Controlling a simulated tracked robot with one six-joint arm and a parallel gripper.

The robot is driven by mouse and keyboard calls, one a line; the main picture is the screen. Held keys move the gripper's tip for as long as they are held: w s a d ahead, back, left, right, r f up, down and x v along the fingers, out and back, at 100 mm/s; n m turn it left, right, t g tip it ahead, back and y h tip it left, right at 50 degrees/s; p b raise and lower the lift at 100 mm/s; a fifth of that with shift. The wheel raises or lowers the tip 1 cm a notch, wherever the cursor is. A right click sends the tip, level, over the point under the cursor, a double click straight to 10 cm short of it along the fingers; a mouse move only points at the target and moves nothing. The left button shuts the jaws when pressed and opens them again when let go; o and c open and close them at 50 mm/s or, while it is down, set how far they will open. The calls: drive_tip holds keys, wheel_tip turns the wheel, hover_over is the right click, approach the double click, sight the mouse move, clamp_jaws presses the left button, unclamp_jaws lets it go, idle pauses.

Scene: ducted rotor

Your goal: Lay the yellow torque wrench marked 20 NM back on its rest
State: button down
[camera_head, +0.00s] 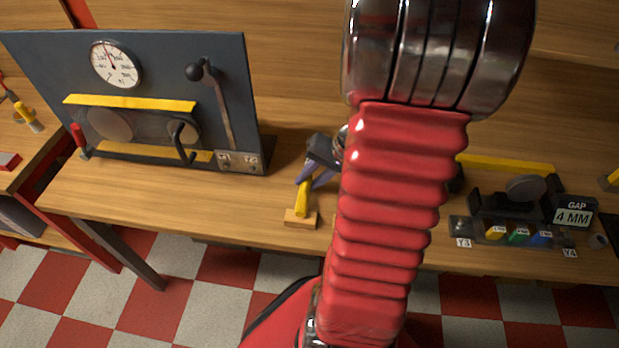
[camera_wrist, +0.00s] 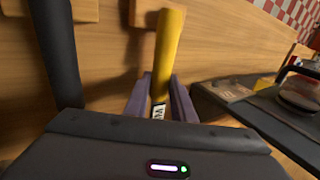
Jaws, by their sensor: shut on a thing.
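The yellow torque wrench (camera_head: 301,200) shows in the head view as a short yellow handle, its lower end over a small wooden block (camera_head: 299,219) near the bench's front edge. My gripper (camera_head: 314,180) has its purple fingers shut on the wrench. In the wrist view the yellow handle (camera_wrist: 168,45) stands out between the two fingers (camera_wrist: 160,90). A pale label with partly readable letters shows low on it. Wooden blocks (camera_wrist: 145,12) lie behind its far end. I cannot tell whether handle and block touch. The wrench's other end is hidden.
A blue-grey panel (camera_head: 225,85) with a gauge (camera_head: 116,64) and lever stands left on the wooden bench (camera_head: 130,200). A dark fixture marked GAP 4 MM (camera_head: 573,214) stands right. My red arm hides the bench's middle. A dark bar (camera_wrist: 55,50) shows left in the wrist view.

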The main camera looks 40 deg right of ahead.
drive_tip(key=c, duration=1.4)
unclamp_jaws()
drive_tip(key=v, duration=1.3)
drive_tip(key=shift+r, duration=0.3)
drive_tip(key=shift+s, duration=0.1)
drive_tip(key=a+r+n+h, duration=0.1)
drive_tip(key=a+r+n, duration=0.1)
drive_tip(key=a, duration=0.7)
drive_tip(key=w+a+r+n+h, duration=0.1)
drive_tip(key=a+r+n, duration=0.2)
drive_tip(key=a, duration=0.6)
drive_tip(key=a+r+n+h, duration=0.1)
drive_tip(key=a+r+n, duration=0.2)
drive_tip(key=a, duration=0.6)
drive_tip(key=shift+w+r+n+t, duration=0.3)
drive_tip(key=shift+w+n, duration=0.1)
drive_tip(key=shift+n, duration=0.9)
drive_tip(key=shift+d, duration=0.1)
